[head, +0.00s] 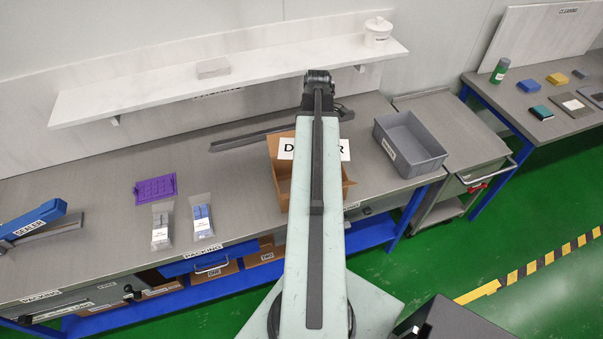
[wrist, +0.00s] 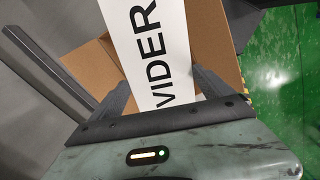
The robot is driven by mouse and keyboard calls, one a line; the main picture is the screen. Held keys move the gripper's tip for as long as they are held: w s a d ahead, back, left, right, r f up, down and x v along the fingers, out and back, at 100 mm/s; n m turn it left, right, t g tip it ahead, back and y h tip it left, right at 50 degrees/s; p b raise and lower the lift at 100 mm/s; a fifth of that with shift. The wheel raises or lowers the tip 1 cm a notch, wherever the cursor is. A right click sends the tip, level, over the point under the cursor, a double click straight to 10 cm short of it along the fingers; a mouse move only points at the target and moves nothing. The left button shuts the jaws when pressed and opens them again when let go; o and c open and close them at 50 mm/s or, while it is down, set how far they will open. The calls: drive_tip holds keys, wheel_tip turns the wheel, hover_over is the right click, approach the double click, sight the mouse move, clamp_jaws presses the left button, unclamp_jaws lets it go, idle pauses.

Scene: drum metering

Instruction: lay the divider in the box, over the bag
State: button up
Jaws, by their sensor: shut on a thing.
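The divider carries a white label reading DIVIDER (head: 335,150), partly hidden by my arm in the head view; the label also shows in the wrist view (wrist: 158,40). My gripper (wrist: 160,80) is shut on the divider; in the head view my arm hides it. The open cardboard box (head: 282,190) stands on the bench below and around the divider in the picture. Brown cardboard flanks the label in the wrist view; I cannot tell how much is divider and how much is box. I cannot see a bag inside the box, nor whether the divider touches it.
A grey bin (head: 420,150) stands right of the box. A white shelf (head: 240,68) runs behind.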

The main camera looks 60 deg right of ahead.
wheel_tip(320, 180, down, 6)
drive_tip(key=b, duration=0.6)
drive_tip(key=o, duration=1.2)
drive_tip(key=shift+c, duration=0.2)
drive_tip(key=shift+r, duration=0.15)
wheel_tip(320, 180, up, 8)
drive_tip(key=p, duration=0.8)
drive_tip(key=shift+f, duration=0.25)
